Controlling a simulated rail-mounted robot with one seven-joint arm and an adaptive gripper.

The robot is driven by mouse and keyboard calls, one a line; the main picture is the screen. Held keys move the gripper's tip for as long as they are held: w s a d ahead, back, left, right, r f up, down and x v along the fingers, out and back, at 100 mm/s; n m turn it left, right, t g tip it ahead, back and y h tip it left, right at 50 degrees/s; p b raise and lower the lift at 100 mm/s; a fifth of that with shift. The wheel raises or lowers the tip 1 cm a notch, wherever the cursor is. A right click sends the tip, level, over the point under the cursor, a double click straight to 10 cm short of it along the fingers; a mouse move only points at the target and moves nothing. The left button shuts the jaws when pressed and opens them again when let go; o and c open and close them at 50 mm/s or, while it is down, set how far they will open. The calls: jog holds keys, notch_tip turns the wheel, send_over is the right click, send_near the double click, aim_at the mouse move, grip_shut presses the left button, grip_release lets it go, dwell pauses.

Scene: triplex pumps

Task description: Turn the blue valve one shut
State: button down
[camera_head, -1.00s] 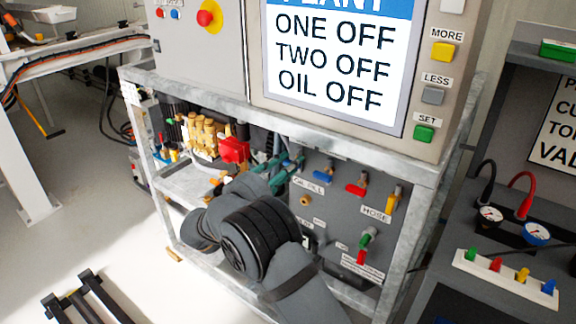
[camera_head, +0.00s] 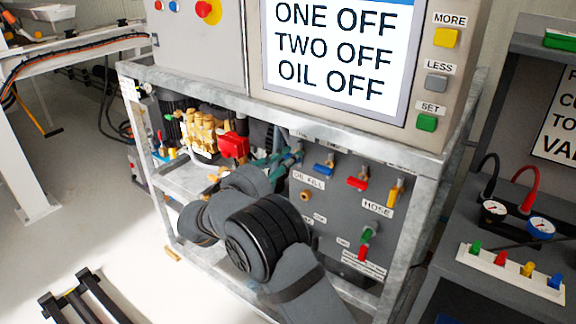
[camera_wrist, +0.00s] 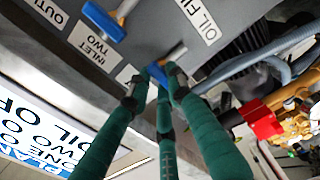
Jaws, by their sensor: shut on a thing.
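My gripper (camera_wrist: 155,86) has green fingers with dark tips, shut on a small blue valve handle (camera_wrist: 163,94) in the wrist view. The handle sits on a metal stem (camera_wrist: 173,54) from the grey panel, and the fingers partly cover it. The label beside it is mostly hidden. A second blue valve (camera_wrist: 103,22) stands apart near the label "INLET TWO" (camera_wrist: 93,46). In the head view my gripper (camera_head: 292,156) is at the panel's upper left, and the held handle cannot be made out. The second blue valve (camera_head: 323,170) is just right of it.
Red (camera_head: 357,183) and yellow (camera_head: 393,194) valves stand further right on the panel (camera_head: 335,215). Green (camera_head: 367,234) and red (camera_head: 362,253) handles are lower. A red block (camera_head: 233,145) and brass pump parts (camera_head: 203,132) lie left. The metal frame rail (camera_head: 330,134) runs above.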

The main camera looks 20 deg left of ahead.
jog(key=c, duration=1.6)
grip_release()
jog(key=shift+o, duration=0.2)
jog(key=v, duration=1.2)
jog(key=shift+n, duration=0.5)
jog(key=p+x, duration=0.1)
jog(key=x, duration=0.5)
jog(key=p+x, duration=0.1)
jog(key=x, duration=0.5)
jog(key=shift+r+p, duration=0.2)
jog(key=shift+p, duration=0.15)
jog(key=shift+f, duration=0.15)
